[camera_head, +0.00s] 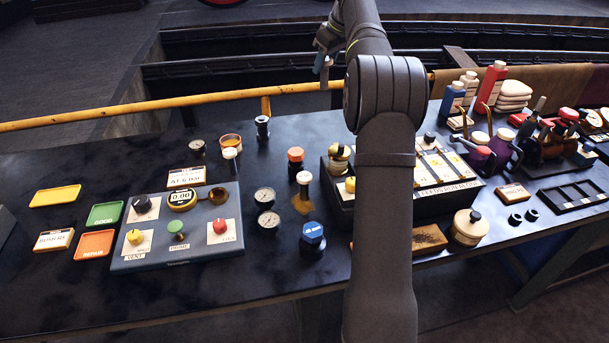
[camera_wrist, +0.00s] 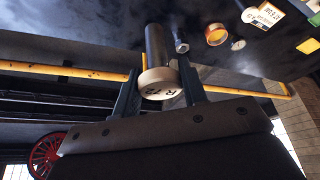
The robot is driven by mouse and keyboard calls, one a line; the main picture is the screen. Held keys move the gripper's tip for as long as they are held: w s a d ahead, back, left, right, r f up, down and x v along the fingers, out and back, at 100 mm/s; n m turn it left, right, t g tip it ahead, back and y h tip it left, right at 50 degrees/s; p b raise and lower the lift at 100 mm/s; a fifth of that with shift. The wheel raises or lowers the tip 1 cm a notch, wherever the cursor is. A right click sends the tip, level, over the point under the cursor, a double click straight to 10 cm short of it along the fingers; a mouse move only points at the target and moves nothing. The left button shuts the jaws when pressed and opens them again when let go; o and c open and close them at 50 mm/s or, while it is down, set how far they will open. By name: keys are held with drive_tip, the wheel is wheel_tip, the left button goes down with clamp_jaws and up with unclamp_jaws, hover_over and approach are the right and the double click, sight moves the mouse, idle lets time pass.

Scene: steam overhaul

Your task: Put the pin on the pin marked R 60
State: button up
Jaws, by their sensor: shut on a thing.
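My gripper (camera_wrist: 160,88) is shut on a pin, a dark cylinder (camera_wrist: 157,45) with a cream end cap (camera_wrist: 160,82) that reads like "R 72". The cap lies between the two fingers in the wrist view. In the head view my gripper (camera_head: 325,58) is up beyond the table's far edge, near the yellow rail, partly hidden by my arm. A dark upright piece with a pale top (camera_head: 262,128) stands near the table's back edge. I cannot read R 60 on anything in view.
A control panel (camera_head: 180,255) stands at the left, with coloured trays beside it. An amber dish (camera_head: 231,141), two gauges (camera_head: 268,219) and a blue-capped piece (camera_head: 313,235) are on the black table. The yellow rail (camera_head: 180,105) runs behind. My arm hides the middle.

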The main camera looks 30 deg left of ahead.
drive_tip(key=s+d+n+g, duration=0.2)
drive_tip(key=s+d+n, duration=0.2)
drive_tip(key=s+d, duration=1.3)
drive_tip(key=shift+a+r+x, duration=0.3)
drive_tip(key=shift+a+x, duration=0.35)
drive_tip(key=shift+x, duration=2.6)
drive_tip(key=shift+a+r+x, duration=0.25)
drive_tip(key=shift+a+x, duration=0.4)
drive_tip(key=shift+x, duration=2.6)
drive_tip(key=shift+a+r+x, duration=0.3)
drive_tip(key=shift+a+x, duration=0.35)
drive_tip(key=shift+x, duration=2.6)
drive_tip(key=shift+f, duration=0.2)
drive_tip(key=o, duration=1.3)
drive_tip(key=shift+s, duration=0.1)
